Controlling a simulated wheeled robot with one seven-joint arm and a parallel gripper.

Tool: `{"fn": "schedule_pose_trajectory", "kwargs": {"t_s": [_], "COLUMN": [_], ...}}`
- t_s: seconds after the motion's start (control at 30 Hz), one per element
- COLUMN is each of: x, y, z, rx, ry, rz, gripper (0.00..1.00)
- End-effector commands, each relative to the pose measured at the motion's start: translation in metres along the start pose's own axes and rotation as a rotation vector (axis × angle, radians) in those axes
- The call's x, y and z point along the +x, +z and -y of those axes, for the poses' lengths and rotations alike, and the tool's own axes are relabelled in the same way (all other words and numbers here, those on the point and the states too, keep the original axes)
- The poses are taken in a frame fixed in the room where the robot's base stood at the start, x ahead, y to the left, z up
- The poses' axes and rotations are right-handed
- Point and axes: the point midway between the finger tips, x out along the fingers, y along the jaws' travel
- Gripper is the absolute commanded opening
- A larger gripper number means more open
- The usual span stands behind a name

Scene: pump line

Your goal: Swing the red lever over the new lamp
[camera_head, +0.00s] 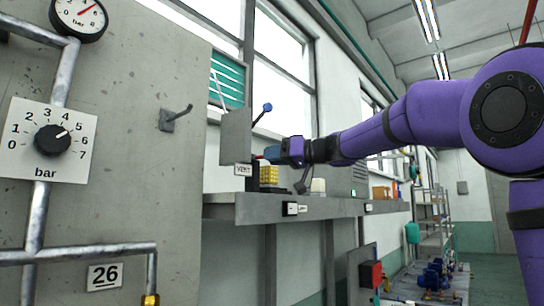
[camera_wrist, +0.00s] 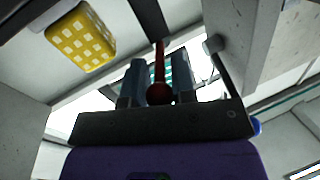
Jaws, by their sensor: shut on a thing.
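My gripper (camera_head: 272,153) reaches in from the right at the far end of my purple arm, just above a grey shelf. In the wrist view its two fingers (camera_wrist: 159,85) are shut on the red lever (camera_wrist: 159,62), with the lever's round red knob between them. Only a short red piece of the lever (camera_head: 258,156) shows in the head view, left of the fingers. A yellow lamp with a pale grid (camera_head: 268,174) stands just below the gripper. It also shows at upper left in the wrist view (camera_wrist: 80,38), apart from the fingers.
A grey upright plate (camera_head: 236,136) stands left of the gripper, and a blue-knobbed lever (camera_head: 267,107) rises above it. The shelf (camera_head: 262,208) runs below.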

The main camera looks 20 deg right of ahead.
Motion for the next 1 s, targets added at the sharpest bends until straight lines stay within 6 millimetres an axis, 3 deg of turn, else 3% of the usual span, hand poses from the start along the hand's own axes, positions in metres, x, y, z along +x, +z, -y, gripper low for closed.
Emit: {"fn": "schedule_pose_trajectory", "kwargs": {"t_s": [0.5, 1.0], "x": [0.003, 0.004], "y": [-0.004, -0.005], "z": [-0.022, -0.024], "rx": [0.0, 0.0], "ry": [-0.308, -0.365], "rz": [0.062, 0.073], "gripper": [0.0, 0.0]}}
